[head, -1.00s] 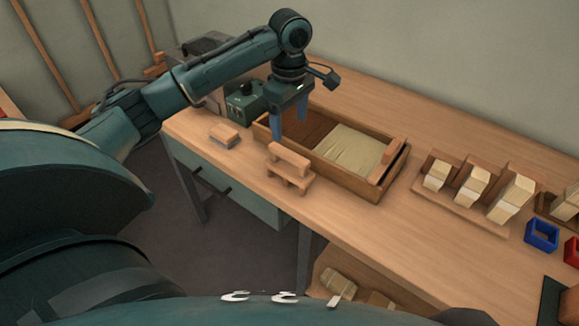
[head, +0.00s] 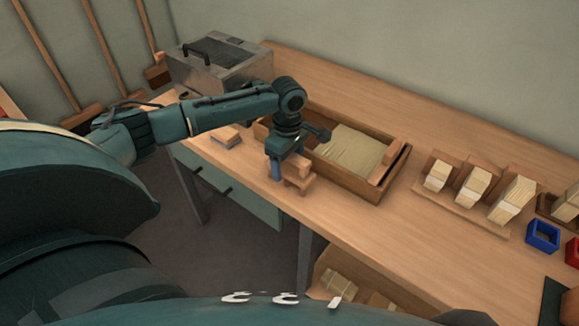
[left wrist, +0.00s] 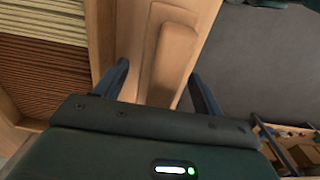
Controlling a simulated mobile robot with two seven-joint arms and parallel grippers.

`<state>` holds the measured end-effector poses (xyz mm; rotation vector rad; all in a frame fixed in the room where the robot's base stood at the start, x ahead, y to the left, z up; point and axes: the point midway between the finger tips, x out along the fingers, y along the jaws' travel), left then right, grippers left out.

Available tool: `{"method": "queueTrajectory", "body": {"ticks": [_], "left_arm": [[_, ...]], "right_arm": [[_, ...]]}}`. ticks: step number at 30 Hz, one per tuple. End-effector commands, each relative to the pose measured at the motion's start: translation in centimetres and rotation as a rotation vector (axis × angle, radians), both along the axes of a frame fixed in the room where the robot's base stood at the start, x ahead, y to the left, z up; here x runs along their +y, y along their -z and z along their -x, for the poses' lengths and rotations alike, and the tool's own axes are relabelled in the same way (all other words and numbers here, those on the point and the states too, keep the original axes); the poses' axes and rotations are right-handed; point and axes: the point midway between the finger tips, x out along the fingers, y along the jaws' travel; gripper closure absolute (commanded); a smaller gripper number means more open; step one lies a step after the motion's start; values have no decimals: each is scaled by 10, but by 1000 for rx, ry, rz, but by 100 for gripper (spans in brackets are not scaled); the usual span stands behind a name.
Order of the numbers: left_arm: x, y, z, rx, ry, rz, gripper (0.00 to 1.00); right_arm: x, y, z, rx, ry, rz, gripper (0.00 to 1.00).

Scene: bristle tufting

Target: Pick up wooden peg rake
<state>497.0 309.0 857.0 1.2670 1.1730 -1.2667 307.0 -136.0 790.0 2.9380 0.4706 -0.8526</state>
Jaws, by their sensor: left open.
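The wooden piece that looks like the peg rake (head: 297,181) stands near the table's front edge, partly hidden by my left gripper. It has an upper bar over a lower part. My left gripper (head: 287,168) is open and low over it. In the left wrist view, the upper bar (left wrist: 172,62) lies between the two open fingers (left wrist: 160,75), with a visible gap to the left finger. Contact with the right finger is hard to tell. My right gripper is not in view.
Behind stands a wooden tray (head: 349,187) with a pale fibre bundle (head: 352,148). A small brush-like block (head: 225,136) lies to the left. A metal box (head: 215,68) stands at the back left. Block holders (head: 458,207) and a blue cup (head: 542,236) are to the right.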

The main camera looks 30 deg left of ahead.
Motion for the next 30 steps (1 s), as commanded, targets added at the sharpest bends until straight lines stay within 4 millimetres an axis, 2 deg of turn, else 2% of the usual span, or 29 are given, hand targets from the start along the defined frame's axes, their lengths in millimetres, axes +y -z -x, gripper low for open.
{"method": "queueTrajectory", "body": {"ticks": [7, 26, 30], "left_arm": [[0, 2, 0, -1, 1, 0, 31], [0, 1, 0, -1, 1, 1, 82], [0, 1, -1, -2, 1, 1, 84]], "right_arm": [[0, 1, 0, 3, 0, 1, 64], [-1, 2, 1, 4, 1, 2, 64], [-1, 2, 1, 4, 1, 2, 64]]}}
